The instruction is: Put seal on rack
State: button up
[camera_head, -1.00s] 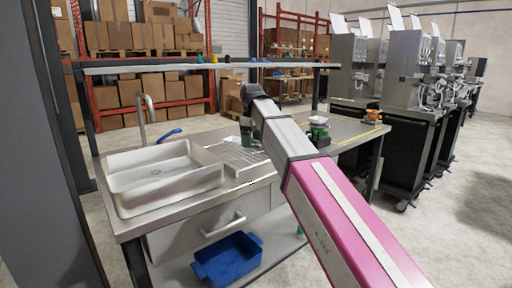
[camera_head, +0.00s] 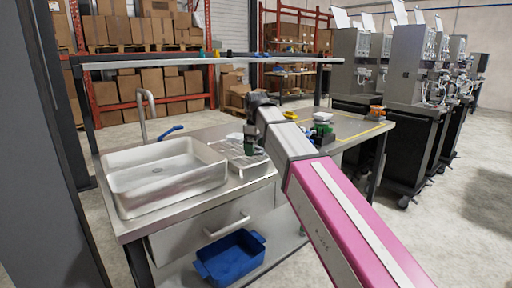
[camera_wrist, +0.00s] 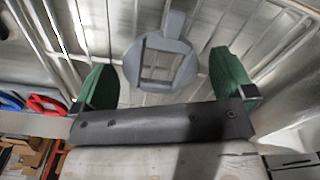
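In the wrist view, a flat grey seal (camera_wrist: 183,66) with a square opening and a tab lies against the thin metal bars of the rack (camera_wrist: 288,52). My gripper (camera_wrist: 165,80) has its two green fingers wide apart, one on each side of the seal, with gaps between fingers and seal. I cannot tell whether the seal rests fully on the bars. In the head view, my gripper (camera_head: 250,142) points down over the rack (camera_head: 226,150), right of the sink. The seal cannot be made out there.
The sink (camera_head: 160,175) with its tap (camera_head: 148,105) fills the left of the steel counter. A raised shelf (camera_head: 205,62) runs behind my arm. Small green and dark items (camera_head: 322,131) stand to the right, with an orange item (camera_head: 377,112) farther right. A blue bin (camera_head: 230,257) sits below.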

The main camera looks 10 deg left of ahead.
jog(key=shift+r, duration=0.1)
notch_tip(320, 180, up, 12)
dwell(0.5)
